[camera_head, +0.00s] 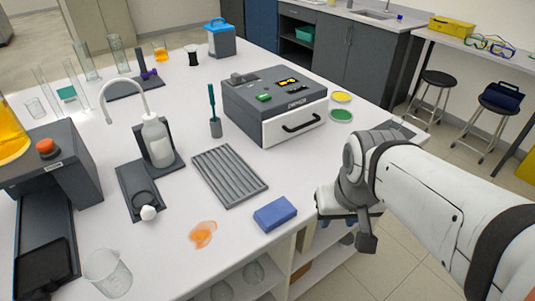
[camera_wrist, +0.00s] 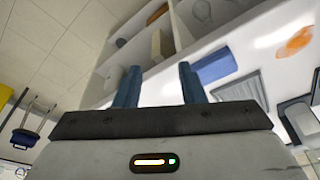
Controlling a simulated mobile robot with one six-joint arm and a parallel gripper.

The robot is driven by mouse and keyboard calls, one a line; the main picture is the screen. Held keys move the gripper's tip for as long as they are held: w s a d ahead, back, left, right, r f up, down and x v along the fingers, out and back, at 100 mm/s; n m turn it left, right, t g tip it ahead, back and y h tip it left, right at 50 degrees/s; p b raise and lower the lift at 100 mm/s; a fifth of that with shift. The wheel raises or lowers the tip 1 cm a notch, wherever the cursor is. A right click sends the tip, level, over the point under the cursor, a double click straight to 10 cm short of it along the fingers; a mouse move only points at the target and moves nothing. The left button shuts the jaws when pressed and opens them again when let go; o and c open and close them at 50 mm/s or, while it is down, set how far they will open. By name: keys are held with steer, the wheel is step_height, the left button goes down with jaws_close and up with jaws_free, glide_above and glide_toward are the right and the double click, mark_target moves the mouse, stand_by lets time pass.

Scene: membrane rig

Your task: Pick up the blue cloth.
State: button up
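The blue cloth (camera_head: 275,213) looks like a folded, block-shaped piece lying flat on the white bench top near its front edge. In the wrist view the cloth (camera_wrist: 215,65) shows right of the fingers, partly behind the right finger. My gripper (camera_head: 325,224) is to the right of the cloth, by the bench edge, and apart from it. In the wrist view my gripper (camera_wrist: 158,84) has two blue fingers spread with an empty gap. In the head view the fingers are mostly hidden by the wrist.
An orange spill (camera_head: 203,234) lies left of the cloth, and a grey ridged rack (camera_head: 229,175) behind it. A dark boxy instrument (camera_head: 275,104) stands farther back. A glass beaker (camera_head: 107,272) stands at front left. Open shelves (camera_head: 326,240) lie below the bench edge.

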mark_target(275, 211)
steer(key=shift+o, duration=0.2)
steer(key=shift+s+d, duration=0.1)
steer(key=shift+d, duration=0.05)
